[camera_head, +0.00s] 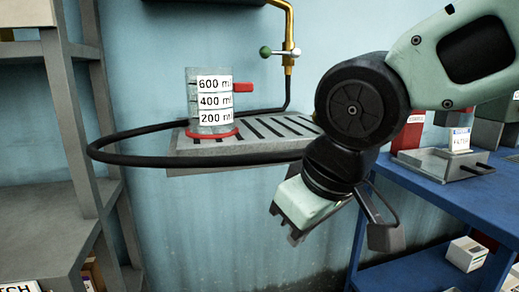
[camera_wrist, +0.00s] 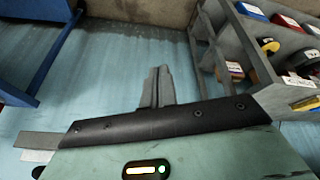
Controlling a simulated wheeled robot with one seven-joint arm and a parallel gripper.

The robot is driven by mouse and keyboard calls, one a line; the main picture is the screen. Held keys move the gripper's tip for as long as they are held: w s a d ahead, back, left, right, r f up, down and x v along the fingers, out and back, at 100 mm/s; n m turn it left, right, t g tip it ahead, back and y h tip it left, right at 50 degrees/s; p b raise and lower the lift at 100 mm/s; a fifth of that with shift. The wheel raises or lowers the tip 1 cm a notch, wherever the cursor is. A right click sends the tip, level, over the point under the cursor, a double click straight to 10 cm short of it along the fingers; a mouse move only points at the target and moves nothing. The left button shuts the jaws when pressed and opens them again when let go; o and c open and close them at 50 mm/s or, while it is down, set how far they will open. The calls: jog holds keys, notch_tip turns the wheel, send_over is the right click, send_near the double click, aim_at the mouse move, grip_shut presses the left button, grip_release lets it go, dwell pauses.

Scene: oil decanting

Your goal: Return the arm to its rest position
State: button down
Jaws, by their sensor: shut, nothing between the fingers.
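My gripper (camera_head: 294,238) hangs from my bent arm in the right half of the head view, pointing down and a little left, in front of the blue wall. In the wrist view its two grey fingers (camera_wrist: 158,72) are together, with nothing between them. It is apart from the grey shelf and the measuring jug (camera_head: 211,133). The jug stands upright on a slatted grate (camera_head: 185,151), up and left of my gripper. It has a red band and handle, and labels of 200, 400 and 600 ml.
A black hose (camera_head: 105,141) loops around the grate, below a brass tap (camera_head: 289,52). A blue bench (camera_head: 440,187) with boxes stands right, partly behind my arm. A grey shelf (camera_head: 62,115) stands left. It shows in the wrist view at right (camera_wrist: 238,60), holding several small items.

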jog(key=s+d+f+g+h+p, duration=0.1)
jog(key=s+d+f+g, duration=0.3)
jog(key=s+d+f, duration=0.65)
notch_tip(320, 180, up, 16)
jog(key=s+a+p, duration=0.1)
jog(key=a+p, duration=0.1)
jog(key=p, duration=1.4)
jog(key=shift+s, duration=0.2)
